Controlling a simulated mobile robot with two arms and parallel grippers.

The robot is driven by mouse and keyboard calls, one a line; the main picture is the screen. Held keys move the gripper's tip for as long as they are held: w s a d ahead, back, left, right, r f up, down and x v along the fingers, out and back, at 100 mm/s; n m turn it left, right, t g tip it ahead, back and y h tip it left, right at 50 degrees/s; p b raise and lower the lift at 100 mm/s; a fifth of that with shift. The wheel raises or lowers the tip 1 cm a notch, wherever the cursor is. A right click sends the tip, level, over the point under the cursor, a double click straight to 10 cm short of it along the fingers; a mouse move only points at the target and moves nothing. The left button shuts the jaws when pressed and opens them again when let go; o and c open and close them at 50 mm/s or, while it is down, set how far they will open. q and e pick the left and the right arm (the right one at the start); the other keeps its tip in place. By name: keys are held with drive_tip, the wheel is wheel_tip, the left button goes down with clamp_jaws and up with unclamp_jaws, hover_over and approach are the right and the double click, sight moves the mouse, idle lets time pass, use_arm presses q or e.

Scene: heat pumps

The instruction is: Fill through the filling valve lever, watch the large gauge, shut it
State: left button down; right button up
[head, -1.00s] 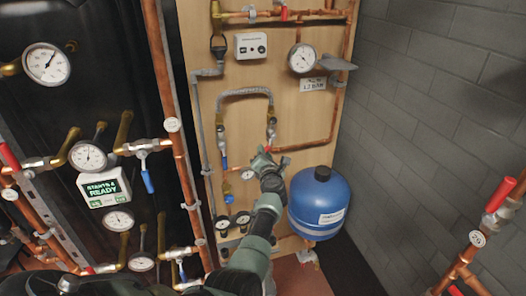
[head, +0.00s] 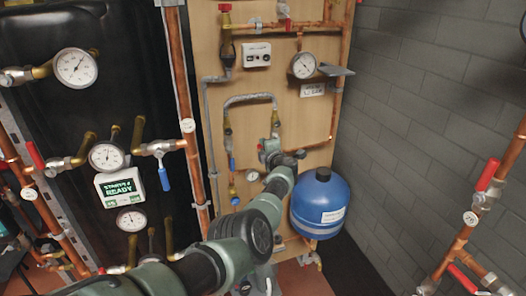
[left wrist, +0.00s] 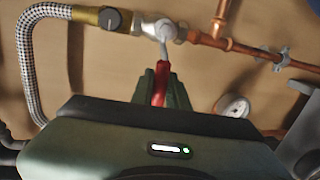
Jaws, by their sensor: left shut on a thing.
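The red valve lever (left wrist: 160,84) points down from a silvery valve (left wrist: 163,30) in the left wrist view. My left gripper (left wrist: 162,92) is shut on this lever, its green fingers on either side. In the head view my left gripper (head: 268,150) is at the right end of the braided filling hose (head: 250,98) and hides the lever there. The large gauge (head: 304,65) is on the wooden board above and to the right; its reading is too small to tell. My right gripper is not in view.
A blue tank (head: 320,203) stands just right of my left arm. A label (head: 313,90) and a grey shelf (head: 336,70) are by the large gauge. A copper pipe (head: 188,125) runs down left of the board. A small gauge (left wrist: 232,105) is close to the gripper.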

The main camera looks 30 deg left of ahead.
use_arm(q)
drive_tip(key=shift+a+r, duration=0.3)
drive_tip(key=c, duration=1.4)
unclamp_jaws()
drive_tip(key=shift+a, duration=0.1)
drive_tip(key=shift+f, duration=0.1)
drive_tip(key=shift+s+d+p, duration=0.1)
drive_tip(key=shift+d+p, duration=0.35)
drive_tip(key=p+v, duration=0.4)
drive_tip(key=v, duration=0.3)
drive_tip(key=shift+s, duration=0.15)
